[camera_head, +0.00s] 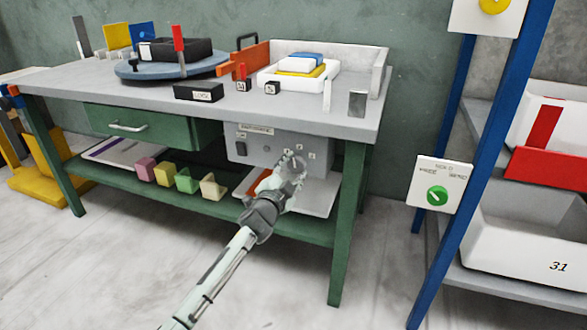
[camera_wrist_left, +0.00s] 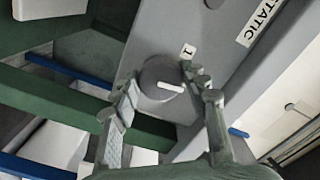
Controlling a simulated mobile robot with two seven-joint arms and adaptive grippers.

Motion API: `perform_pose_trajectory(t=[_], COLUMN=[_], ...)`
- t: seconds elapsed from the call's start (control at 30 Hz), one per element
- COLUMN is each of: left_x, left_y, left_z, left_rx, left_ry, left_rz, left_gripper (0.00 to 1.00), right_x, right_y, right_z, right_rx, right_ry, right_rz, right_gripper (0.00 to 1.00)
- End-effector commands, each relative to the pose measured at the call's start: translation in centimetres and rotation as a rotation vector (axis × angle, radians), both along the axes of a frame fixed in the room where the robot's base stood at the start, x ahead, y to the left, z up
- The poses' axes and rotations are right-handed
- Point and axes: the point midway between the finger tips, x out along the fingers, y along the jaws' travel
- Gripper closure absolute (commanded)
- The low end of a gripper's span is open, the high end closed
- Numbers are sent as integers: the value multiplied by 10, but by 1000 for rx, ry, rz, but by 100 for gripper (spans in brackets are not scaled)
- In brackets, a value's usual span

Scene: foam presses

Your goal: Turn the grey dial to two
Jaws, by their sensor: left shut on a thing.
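The grey dial (camera_wrist_left: 160,74) sits on the grey control box (camera_head: 240,150) under the workbench top. In the left wrist view it is round, with a white pointer mark aimed to the right. A small "1" label (camera_wrist_left: 188,50) is on the panel just above and right of it. My left gripper (camera_head: 290,167) is at the box's front and mostly hides the dial in the head view. In the wrist view its fingers (camera_wrist_left: 158,80) stand on either side of the dial, shut on it. I cannot read a "2". My right gripper is not in view.
The bench top (camera_head: 150,88) overhangs the box, with a green leg (camera_head: 347,235) to its right. A lower shelf (camera_head: 120,175) holds several coloured blocks. A blue rack on the right carries a white panel with a green dial (camera_head: 437,195). The floor in front is clear.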

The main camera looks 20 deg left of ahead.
Motion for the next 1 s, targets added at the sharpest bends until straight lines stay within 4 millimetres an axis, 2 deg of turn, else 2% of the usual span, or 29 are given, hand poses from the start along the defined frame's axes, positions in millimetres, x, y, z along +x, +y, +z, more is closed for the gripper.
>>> perform_pose_trajectory(t=[0.3,0.8,0.83,1.0], left_x=[0,0,0,0], left_y=[0,1,1,0], left_z=[0,1,1,0], left_rx=[109,126,125,125], left_ry=[-3,-4,-4,-4], left_rz=[1,1,1,0], left_gripper=[85,85,55,35], right_x=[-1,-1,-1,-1], right_y=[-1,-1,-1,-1], right_z=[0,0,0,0], right_rx=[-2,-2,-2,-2], right_ry=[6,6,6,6], right_rz=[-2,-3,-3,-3], right_gripper=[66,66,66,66])
